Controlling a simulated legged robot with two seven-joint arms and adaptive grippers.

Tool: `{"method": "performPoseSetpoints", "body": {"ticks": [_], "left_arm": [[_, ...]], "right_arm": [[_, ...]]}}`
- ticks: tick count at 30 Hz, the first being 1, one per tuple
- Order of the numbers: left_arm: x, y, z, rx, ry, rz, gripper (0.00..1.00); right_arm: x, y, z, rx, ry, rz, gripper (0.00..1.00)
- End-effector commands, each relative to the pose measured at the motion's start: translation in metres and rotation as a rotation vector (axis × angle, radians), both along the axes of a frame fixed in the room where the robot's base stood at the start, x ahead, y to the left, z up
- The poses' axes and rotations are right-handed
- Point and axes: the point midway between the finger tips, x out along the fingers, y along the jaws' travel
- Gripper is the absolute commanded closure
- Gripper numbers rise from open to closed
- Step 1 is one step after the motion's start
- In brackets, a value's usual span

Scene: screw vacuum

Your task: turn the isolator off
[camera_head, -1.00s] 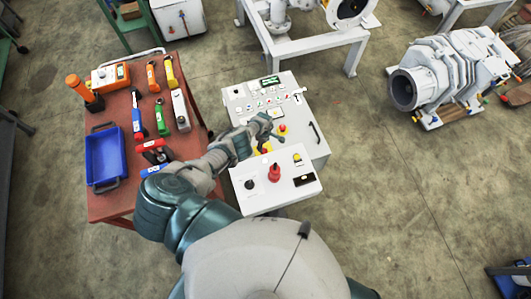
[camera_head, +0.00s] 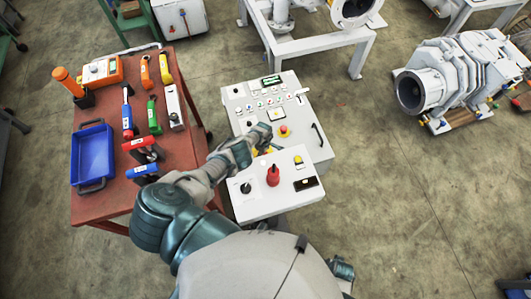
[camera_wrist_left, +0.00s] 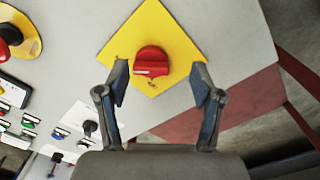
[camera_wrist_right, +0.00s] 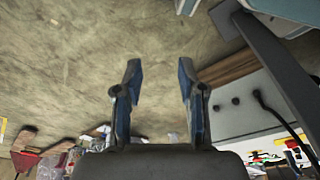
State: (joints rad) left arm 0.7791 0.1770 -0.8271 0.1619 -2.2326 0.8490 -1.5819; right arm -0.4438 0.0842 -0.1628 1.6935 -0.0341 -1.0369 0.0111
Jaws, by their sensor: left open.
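The isolator appears to be the red rotary knob (camera_wrist_left: 152,62) on a yellow square plate (camera_wrist_left: 180,28) in the left wrist view. The knob shows between the fingertips of my left gripper (camera_wrist_left: 161,75), with a gap on each side; whether the tips reach its depth I cannot tell. In the head view my left gripper (camera_head: 264,140) is over the grey control cabinet (camera_head: 235,99) and hides the knob and most of the plate. My right gripper (camera_wrist_right: 158,75) is open and empty in the right wrist view, with bare floor beyond.
A red stop button (camera_head: 284,131) on a yellow disc is close to the left gripper. The front panel carries a large red knob (camera_head: 273,175) and a black knob (camera_head: 246,188). A red-brown table (camera_head: 105,203) with tools and a blue tray (camera_head: 92,155) stands left.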

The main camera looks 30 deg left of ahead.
Motion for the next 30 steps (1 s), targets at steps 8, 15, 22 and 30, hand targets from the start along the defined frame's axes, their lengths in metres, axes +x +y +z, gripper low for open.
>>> {"method": "performPoseSetpoints", "body": {"ticks": [8,15,22,30], "left_arm": [[0.0,0.002,-0.006,-0.002,0.0,0.001,0.33],[0.0,0.0,-0.005,0.0,-0.001,0.0,0.46],[-0.002,-0.001,-0.006,0.001,0.006,0.001,0.93],[-0.003,0.001,-0.008,0.002,0.008,0.011,0.93]], "right_arm": [[0.005,0.002,0.013,0.0,-0.004,-0.002,0.6],[0.002,-0.002,0.013,0.02,-0.016,-0.002,0.6],[-0.003,-0.007,0.011,0.016,-0.012,-0.001,0.6],[-0.003,-0.006,0.011,0.016,-0.011,-0.002,0.6]]}}
